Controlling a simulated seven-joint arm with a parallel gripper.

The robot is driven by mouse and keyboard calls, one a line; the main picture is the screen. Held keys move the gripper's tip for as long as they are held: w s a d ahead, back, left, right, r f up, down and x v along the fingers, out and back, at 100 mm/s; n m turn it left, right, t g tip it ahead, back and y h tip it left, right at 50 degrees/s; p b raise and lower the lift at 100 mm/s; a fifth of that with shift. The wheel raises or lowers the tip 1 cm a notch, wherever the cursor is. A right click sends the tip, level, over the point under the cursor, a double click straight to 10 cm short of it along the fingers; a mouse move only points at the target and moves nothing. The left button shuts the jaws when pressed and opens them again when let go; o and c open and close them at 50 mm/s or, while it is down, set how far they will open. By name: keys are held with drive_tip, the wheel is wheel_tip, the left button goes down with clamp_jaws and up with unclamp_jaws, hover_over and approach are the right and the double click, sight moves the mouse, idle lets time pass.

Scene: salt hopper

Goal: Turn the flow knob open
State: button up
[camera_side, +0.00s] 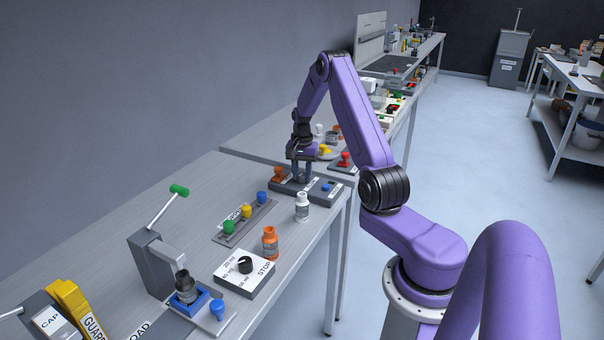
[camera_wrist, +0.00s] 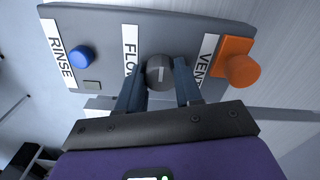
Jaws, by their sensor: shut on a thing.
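The flow knob (camera_wrist: 158,72) is a round dark knob with a pale line on top, seen in the wrist view between my fingers. It sits on a grey panel (camera_wrist: 105,30), beside a partly covered FLOW label (camera_wrist: 130,55). My gripper (camera_wrist: 160,88) is shut on the knob from both sides. In the side view my gripper (camera_side: 302,178) reaches down onto the same panel (camera_side: 328,193) at the far end of the near bench, and the knob is hidden there by the fingers.
On the panel, an orange VENT knob (camera_wrist: 240,70) stands close to my fingers, and a blue RINSE button (camera_wrist: 81,57) is on the other side. A white bottle (camera_side: 302,207) and an orange bottle (camera_side: 270,242) stand nearby. Bare bench (camera_side: 190,205) lies to the left.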

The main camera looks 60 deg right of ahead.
sight(301, 174)
drive_tip(key=shift+m, duration=0.3)
drive_tip(key=o, duration=1)
drive_tip(key=shift+o, duration=0.2)
wheel_tip(301, 174, up, 18)
drive_tip(key=shift+f, duration=0.25)
drive_tip(key=shift+a, duration=0.1)
